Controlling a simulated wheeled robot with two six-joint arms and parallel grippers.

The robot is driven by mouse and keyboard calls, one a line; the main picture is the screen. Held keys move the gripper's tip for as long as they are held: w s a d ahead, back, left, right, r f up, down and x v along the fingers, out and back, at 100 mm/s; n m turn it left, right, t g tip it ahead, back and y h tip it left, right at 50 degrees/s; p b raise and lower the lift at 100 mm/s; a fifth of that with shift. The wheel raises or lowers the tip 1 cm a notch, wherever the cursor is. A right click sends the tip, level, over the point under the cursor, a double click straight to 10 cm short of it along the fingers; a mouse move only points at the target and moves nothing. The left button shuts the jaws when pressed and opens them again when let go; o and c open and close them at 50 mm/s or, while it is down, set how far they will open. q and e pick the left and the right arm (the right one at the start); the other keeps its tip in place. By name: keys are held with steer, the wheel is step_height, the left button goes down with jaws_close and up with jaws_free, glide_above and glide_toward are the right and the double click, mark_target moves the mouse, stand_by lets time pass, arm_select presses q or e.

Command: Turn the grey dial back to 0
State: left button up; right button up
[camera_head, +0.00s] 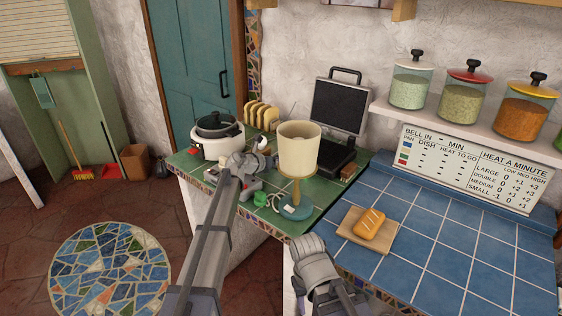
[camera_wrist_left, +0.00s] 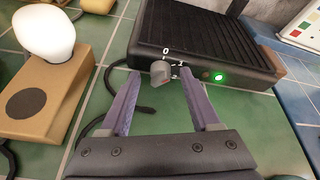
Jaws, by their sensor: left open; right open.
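The grey dial (camera_wrist_left: 160,72) sits on the front face of a black grill (camera_wrist_left: 205,45), just below a white 0 mark, in the left wrist view. White marks lie to its right; I cannot tell exactly where the dial points. My left gripper (camera_wrist_left: 158,75) is open, with a purple finger on either side of the dial; I cannot tell whether they touch it. In the head view the grill (camera_head: 341,110) stands with its lid raised, and the dial is hidden behind the table lamp. My right gripper (camera_head: 318,270) is low by the blue counter's front corner, open.
The cream-shaded lamp (camera_head: 298,148) stands in front of the grill. A white cooker (camera_head: 217,145) and toast rack (camera_head: 262,115) are behind left. A green light (camera_wrist_left: 218,76) glows right of the dial. Bread on a board (camera_head: 352,237) lies on the blue tiles, otherwise mostly clear.

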arm_select(q)
step_height(320, 180, up, 10)
steer(key=p, duration=1)
